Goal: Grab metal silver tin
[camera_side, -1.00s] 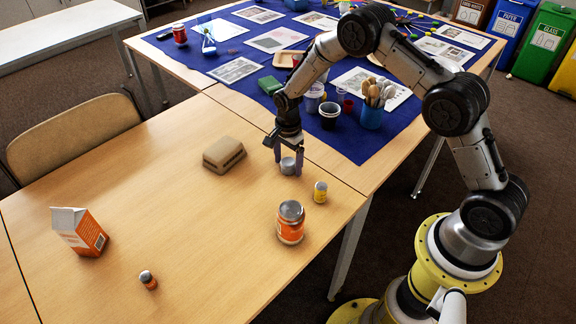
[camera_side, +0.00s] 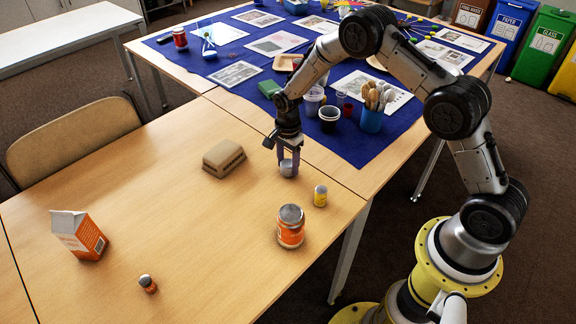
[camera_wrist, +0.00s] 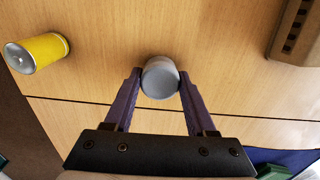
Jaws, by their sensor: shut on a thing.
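The silver metal tin (camera_side: 287,168) is a small grey cylinder near the back edge of the wooden table. My gripper (camera_side: 289,165) is over it with its fingers down around its sides. In the wrist view the tin (camera_wrist: 160,78) sits between the two purple fingertips of my gripper (camera_wrist: 158,82), which are shut on it. I cannot tell whether the tin touches the table or is just above it.
A yellow can (camera_side: 320,195) and a larger orange jar (camera_side: 291,227) stand to the right and front. A brown cardboard box (camera_side: 223,158) is to the left. The table's middle (camera_side: 190,220) is clear.

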